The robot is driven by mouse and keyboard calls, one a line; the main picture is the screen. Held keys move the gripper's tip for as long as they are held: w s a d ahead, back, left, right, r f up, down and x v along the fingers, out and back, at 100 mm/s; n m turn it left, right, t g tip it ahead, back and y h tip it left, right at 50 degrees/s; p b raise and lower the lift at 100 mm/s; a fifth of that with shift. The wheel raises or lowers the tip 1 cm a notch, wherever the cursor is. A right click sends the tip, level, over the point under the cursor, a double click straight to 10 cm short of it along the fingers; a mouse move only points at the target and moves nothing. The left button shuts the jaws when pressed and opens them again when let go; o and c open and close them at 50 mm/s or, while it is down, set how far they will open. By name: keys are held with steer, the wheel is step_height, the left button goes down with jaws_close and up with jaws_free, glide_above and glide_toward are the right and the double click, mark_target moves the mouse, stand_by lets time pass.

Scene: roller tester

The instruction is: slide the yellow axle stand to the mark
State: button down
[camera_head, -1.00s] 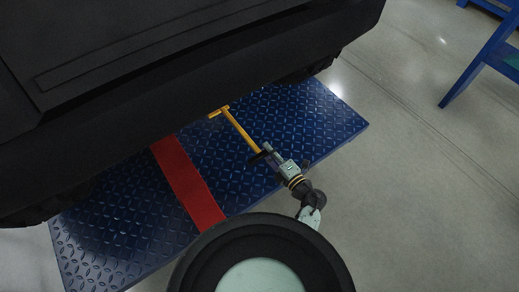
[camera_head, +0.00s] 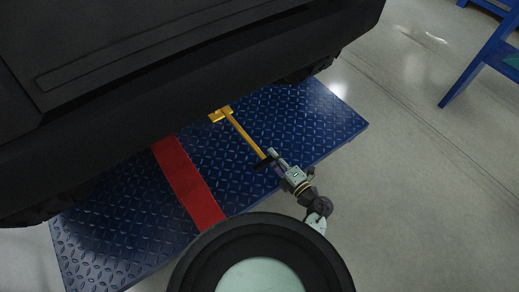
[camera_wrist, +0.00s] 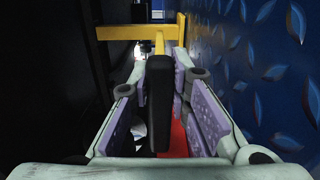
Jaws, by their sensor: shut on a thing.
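The yellow axle stand (camera_head: 243,133) lies partly under the dark vehicle, with its long bar reaching out over the blue plate; its far end is hidden under the vehicle. In the wrist view its yellow frame (camera_wrist: 125,32) shows ahead, beyond a black grip (camera_wrist: 159,100). My gripper (camera_head: 272,160) is shut on the black grip at the near end of the bar. In the wrist view its purple-padded fingers stand on both sides of the grip. A red stripe (camera_head: 187,183) on the plate, perhaps the mark, lies left of the bar, apart from it.
The dark vehicle body (camera_head: 190,70) overhangs the far side of the blue tread plate (camera_head: 110,230) and limits room above it. A blue frame (camera_head: 480,65) stands on the floor at the upper right. The grey floor (camera_head: 410,190) on the right is clear.

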steer(key=shift+v, duration=1.85)
steer(key=c, duration=1.2)
jaws_free()
